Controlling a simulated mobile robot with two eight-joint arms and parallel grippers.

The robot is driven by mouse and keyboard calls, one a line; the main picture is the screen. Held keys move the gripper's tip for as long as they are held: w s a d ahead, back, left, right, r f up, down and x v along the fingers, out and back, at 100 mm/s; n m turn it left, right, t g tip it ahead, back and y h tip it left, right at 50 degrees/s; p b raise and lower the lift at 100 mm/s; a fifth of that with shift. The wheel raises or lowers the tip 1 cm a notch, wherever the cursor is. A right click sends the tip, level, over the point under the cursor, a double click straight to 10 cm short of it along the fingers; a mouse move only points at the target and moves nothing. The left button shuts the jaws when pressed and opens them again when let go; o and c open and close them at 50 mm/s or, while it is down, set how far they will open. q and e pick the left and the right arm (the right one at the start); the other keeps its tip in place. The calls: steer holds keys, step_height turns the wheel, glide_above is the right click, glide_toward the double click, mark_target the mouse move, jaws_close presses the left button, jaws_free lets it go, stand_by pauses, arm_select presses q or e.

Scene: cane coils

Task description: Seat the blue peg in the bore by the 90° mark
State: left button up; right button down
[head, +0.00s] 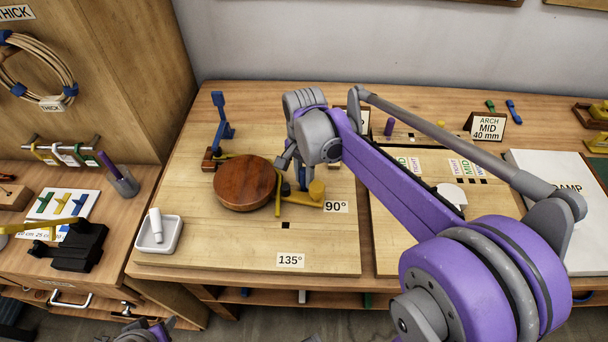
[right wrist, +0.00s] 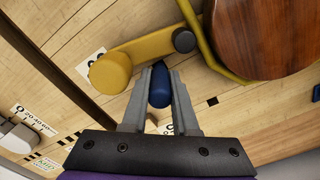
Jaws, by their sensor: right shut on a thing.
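My right gripper (right wrist: 160,72) is shut on the blue peg (right wrist: 160,90). In the right wrist view the peg's rounded end shows between the fingertips, over the board beside a yellow arm with a knob (right wrist: 110,72). In the head view the right gripper (head: 292,172) is right of the round wooden disc (head: 244,184); the peg is hard to make out there. The 90° mark (head: 335,207) lies right of the knob. I cannot tell which bore belongs to it; the peg's lower end is not clearly in a hole. A part at the bottom edge seems to be my left gripper (head: 147,330), mostly cut off.
A yellow strip (right wrist: 203,40) bends along the disc. A blue clamp-like piece (head: 220,117) stands behind the disc. A white tray (head: 158,235) is front left. The 135° mark (head: 291,260) is in front.

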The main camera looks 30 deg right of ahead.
steer(key=shift+f+b, duration=0.65)
steer(key=shift+f, duration=0.45)
steer(key=c, duration=0.6)
jaws_free()
steer(key=shift+r, duration=0.15)
step_height(320, 180, up, 11)
steer(key=shift+f+p, duration=0.15)
steer(key=shift+p, duration=0.35)
